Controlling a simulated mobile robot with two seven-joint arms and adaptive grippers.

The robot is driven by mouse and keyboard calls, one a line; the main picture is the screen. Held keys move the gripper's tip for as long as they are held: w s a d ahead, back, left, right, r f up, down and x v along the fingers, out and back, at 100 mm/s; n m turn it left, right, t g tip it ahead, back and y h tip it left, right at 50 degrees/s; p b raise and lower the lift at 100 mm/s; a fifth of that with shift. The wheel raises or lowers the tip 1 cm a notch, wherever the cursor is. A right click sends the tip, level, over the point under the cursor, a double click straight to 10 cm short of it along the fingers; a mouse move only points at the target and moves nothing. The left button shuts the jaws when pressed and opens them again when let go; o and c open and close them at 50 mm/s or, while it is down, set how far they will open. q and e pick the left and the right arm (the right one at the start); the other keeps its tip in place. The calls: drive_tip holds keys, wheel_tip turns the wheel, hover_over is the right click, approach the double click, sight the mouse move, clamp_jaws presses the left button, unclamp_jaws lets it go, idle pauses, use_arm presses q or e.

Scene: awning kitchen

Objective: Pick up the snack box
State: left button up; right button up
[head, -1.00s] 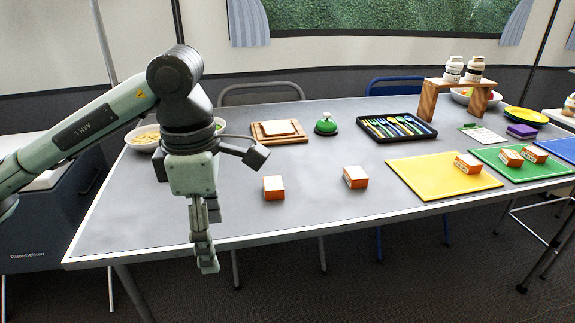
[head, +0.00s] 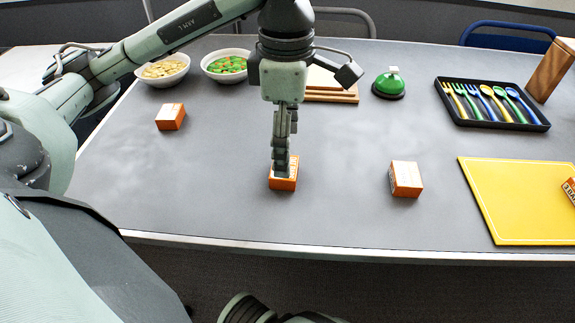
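Several small orange-and-white snack boxes are in view. One snack box (head: 285,184) sits on the grey table near its front edge. My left gripper (head: 281,170) points down right at that box. Its fingers overlap the box's top and back part in the picture. The fingers show edge-on, so I cannot tell whether they are open or shut on it. A second snack box (head: 171,117) stands to the left and further back. A third snack box (head: 406,179) stands to the right. My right gripper is not in view.
A yellow mat (head: 512,222) lies at right, with part of another orange box (head: 569,191) on it. A black cutlery tray (head: 532,125), a green bell (head: 388,84), a wooden board (head: 333,98) and two bowls (head: 163,70) (head: 226,66) stand behind. Bare table separates the boxes.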

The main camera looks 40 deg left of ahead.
use_arm(q)
wheel_tip(320, 180, down, 5)
drive_tip(key=shift+f, duration=0.1)
drive_tip(key=shift+c, duration=0.3)
drive_tip(key=c, duration=1.2)
